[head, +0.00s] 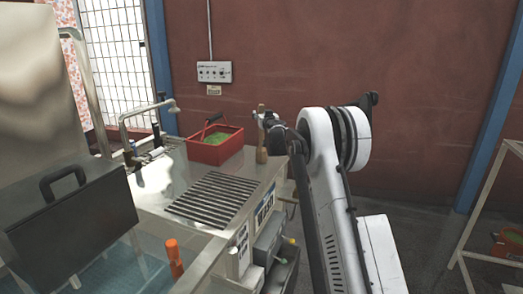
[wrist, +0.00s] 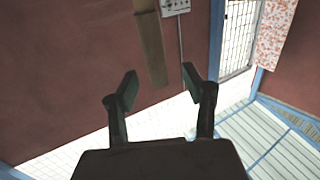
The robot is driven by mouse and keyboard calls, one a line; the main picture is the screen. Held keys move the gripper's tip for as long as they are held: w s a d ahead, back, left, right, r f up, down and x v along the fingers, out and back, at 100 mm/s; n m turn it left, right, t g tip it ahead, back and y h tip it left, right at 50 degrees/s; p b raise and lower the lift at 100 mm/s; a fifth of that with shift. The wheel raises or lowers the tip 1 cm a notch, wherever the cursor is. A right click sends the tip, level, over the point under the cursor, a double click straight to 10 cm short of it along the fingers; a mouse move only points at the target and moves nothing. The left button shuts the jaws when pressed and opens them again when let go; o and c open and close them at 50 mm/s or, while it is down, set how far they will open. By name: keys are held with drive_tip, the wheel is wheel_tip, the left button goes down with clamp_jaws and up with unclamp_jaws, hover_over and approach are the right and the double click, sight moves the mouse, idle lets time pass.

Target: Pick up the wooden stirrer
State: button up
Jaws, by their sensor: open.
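The wooden stirrer (head: 261,153) stands upright near the right edge of the metal worktop in the head view. In the wrist view the stirrer (wrist: 151,45) is a flat brown stick, slightly tilted, just beyond the fingertips and left of the middle of the gap. My gripper (head: 264,116) is at the upper part of the stirrer in the head view. Its two dark fingers are spread in the wrist view (wrist: 157,82), with nothing held between them. In the head view the fingers overlap part of the stirrer, and I cannot tell whether they touch it.
A red basket (head: 216,150) with green contents stands left of the stirrer. A slotted grate (head: 212,199) lies in front on the worktop (head: 160,190). A control box (head: 214,72) hangs on the red wall behind. An orange-topped handle (head: 173,254) stands at the front.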

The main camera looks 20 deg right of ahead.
sight(262, 112)
drive_tip(key=x, duration=0.1)
drive_tip(key=p+x, duration=0.1)
drive_tip(key=x, duration=0.1)
drive_tip(key=shift+d, duration=0.25)
drive_tip(key=shift+x, duration=0.9)
drive_tip(key=shift+c, duration=0.5)
clamp_jaws()
